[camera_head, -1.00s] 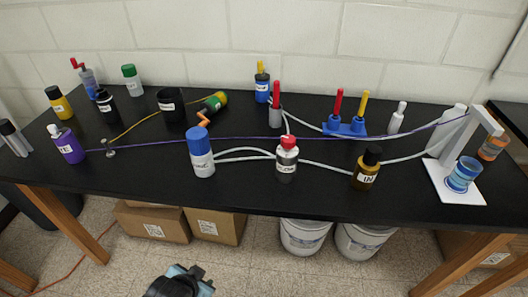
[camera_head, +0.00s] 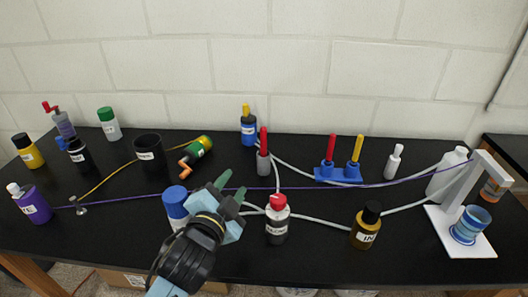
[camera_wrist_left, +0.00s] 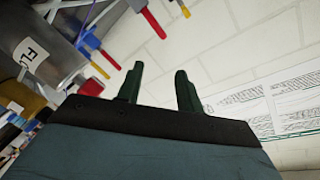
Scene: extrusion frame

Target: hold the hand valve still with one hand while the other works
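No part is plainly marked as the hand valve, so I cannot tell which it is. A grey-white labelled body with a red top (camera_head: 277,220) stands mid-table with pale tubing (camera_head: 320,222) at its sides. A small metal fitting (camera_head: 82,206) sits on the purple line at the left. A green and yellow piece with an orange handle (camera_head: 197,153) lies farther back. My right gripper is out of view.
The blue-capped bottle (camera_head: 174,203) is partly hidden by my left arm. A brown bottle (camera_head: 366,226) stands right, beyond it a white stand (camera_head: 462,205) with a blue cup. A blue holder (camera_head: 339,176) is behind. The purple line (camera_head: 330,187) crosses the table.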

